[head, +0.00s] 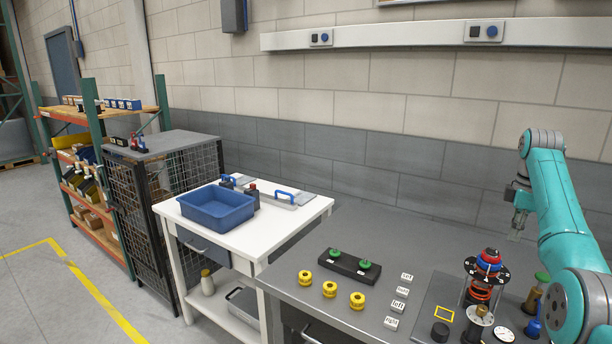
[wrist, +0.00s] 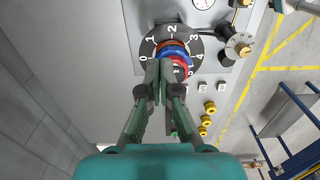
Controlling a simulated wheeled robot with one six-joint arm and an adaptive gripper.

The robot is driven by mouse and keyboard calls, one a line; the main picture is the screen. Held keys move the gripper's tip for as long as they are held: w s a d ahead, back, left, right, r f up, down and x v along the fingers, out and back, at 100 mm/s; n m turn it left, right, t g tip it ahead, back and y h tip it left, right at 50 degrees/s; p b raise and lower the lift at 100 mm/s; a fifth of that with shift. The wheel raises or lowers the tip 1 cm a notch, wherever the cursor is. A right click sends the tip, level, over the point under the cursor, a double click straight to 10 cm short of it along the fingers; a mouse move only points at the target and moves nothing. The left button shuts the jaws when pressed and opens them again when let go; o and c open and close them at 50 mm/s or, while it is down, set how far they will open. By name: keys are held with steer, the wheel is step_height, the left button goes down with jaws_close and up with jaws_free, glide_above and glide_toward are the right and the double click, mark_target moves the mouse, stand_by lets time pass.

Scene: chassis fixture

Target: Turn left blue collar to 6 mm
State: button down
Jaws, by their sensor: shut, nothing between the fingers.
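A blue collar (head: 487,265) sits with red parts on a dark round dial plate (head: 470,267), above a red spring (head: 478,294), at the right of the grey bench. In the wrist view the blue collar (wrist: 181,60) lies within the dial (wrist: 147,46), whose white numerals 0 to 5 show. No pointer or reading can be made out. My gripper (head: 517,226) is shut and empty, above and to the right of the collar in the head view. In the wrist view its closed fingertips (wrist: 159,66) cover the dial's lower left and part of the collar.
Yellow rings (head: 330,289), a black block with green knobs (head: 345,266) and white label tiles (head: 402,292) lie left of the dial. A blue bin (head: 217,207) stands on the white table.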

steer(key=shift+f, duration=3.55)
steer(key=shift+w+a+r, duration=0.1)
steer(key=shift+a, duration=0.15)
steer(key=shift+d, duration=0.3)
steer(key=shift+r, duration=0.5)
steer(key=shift+d+r, duration=0.15)
steer(key=shift+r, duration=2.3)
